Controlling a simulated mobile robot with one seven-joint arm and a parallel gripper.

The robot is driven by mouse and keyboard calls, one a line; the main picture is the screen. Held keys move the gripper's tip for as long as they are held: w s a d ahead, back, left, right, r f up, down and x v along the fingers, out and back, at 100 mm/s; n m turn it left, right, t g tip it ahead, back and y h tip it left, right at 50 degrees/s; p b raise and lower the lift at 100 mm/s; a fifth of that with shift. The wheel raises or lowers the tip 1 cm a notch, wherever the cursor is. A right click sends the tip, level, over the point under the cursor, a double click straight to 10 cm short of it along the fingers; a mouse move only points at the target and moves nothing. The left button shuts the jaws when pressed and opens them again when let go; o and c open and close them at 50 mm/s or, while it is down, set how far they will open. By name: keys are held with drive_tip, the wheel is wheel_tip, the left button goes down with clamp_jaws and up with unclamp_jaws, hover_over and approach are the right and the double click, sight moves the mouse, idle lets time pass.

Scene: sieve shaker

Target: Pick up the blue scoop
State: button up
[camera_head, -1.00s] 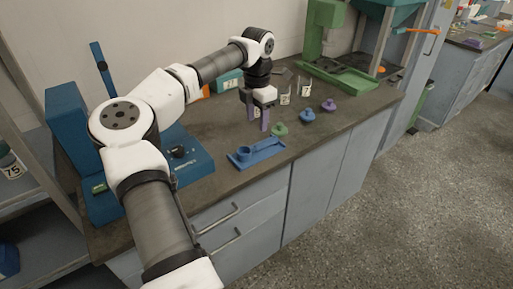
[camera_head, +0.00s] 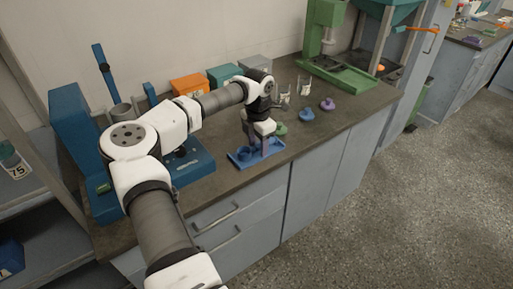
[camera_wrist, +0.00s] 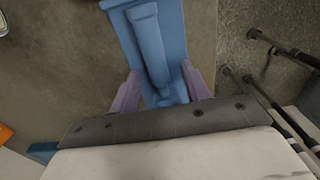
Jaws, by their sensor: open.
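The blue scoop lies in a blue tray (camera_head: 236,160) near the front edge of the counter. In the wrist view the scoop (camera_wrist: 151,45) shows as a long blue handle lying along the tray (camera_wrist: 176,22). My gripper (camera_head: 259,149) is down over the right part of the tray. In the wrist view its two purple fingers (camera_wrist: 162,92) are apart, one on each side of the scoop's lower part. I cannot tell whether either finger touches it. The scoop's near end is partly hidden by the gripper body.
A green weight-like object (camera_head: 281,129), a blue one (camera_head: 307,114) and a purple one (camera_head: 327,104) stand to the right. Clear beakers (camera_head: 304,87) are behind them. A blue machine (camera_head: 80,135) stands left, with coloured boxes (camera_head: 189,86) at the wall. The counter's front edge is close.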

sight(258, 144)
clamp_jaws()
drive_tip(key=shift+r, duration=0.1)
wheel_tip(258, 144, up, 20)
drive_tip(key=b, duration=0.2)
idle(0.4)
drive_tip(key=c, duration=0.6)
unclamp_jaws()
drive_tip(key=shift+c, duration=0.2)
drive_tip(key=c, duration=0.4)
